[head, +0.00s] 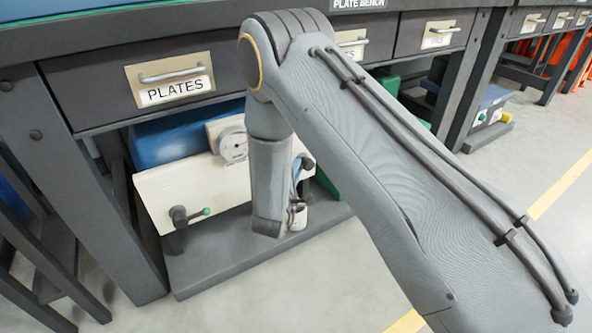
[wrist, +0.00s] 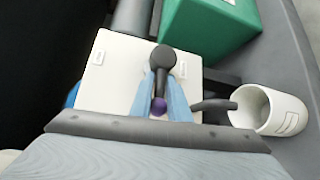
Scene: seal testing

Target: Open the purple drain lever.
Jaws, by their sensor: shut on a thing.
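The purple lever shows in the wrist view as a dark arm with a round dark hub (wrist: 163,58) and a purple knob (wrist: 159,105), on a white panel (wrist: 108,83). My gripper (wrist: 161,86) has its two pale blue fingers on either side of the lever, shut on it between hub and knob. The lever points toward my wrist in the wrist view.
The wrist view shows a white cup (wrist: 268,109) close on the right and a green box (wrist: 212,30) above.

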